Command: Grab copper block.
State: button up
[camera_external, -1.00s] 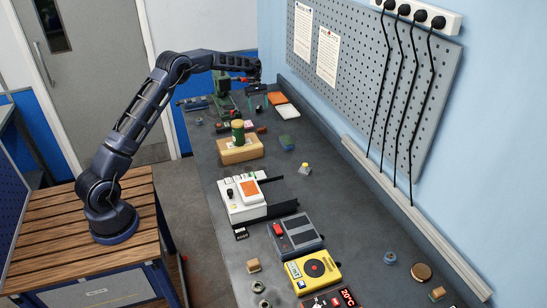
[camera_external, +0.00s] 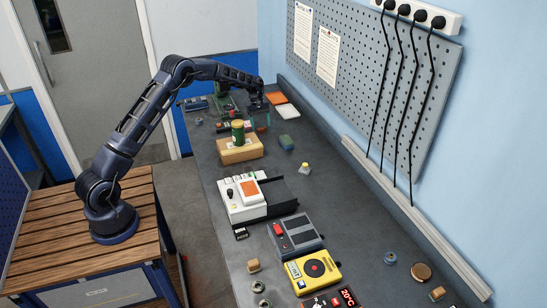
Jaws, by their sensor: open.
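I cannot tell for certain which thing is the copper block. An orange flat piece (camera_external: 278,98) lies at the far end of the bench, just behind and right of my gripper. My gripper (camera_external: 260,124) is open and points down, low over the far part of the bench. Its fingers are small and dark, and whether anything lies between them is hidden. Another orange square (camera_external: 250,189) sits on a white device (camera_external: 243,208) at mid-bench. A small tan cube (camera_external: 253,265) and a brown cube (camera_external: 437,294) lie at the near end.
A tan box with a green cylinder (camera_external: 238,132) stands nearer than my gripper. A green-grey block (camera_external: 288,141) lies to its right. A white sheet (camera_external: 287,111) lies beside the orange piece. A pegboard (camera_external: 370,80) lines the wall.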

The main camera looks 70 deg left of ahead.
jog(key=shift+d+f, duration=0.25)
jog(key=shift+f, duration=0.35)
jog(key=shift+c, duration=0.2)
jog(key=shift+r, duration=0.1)
jog(key=c, duration=1.2)
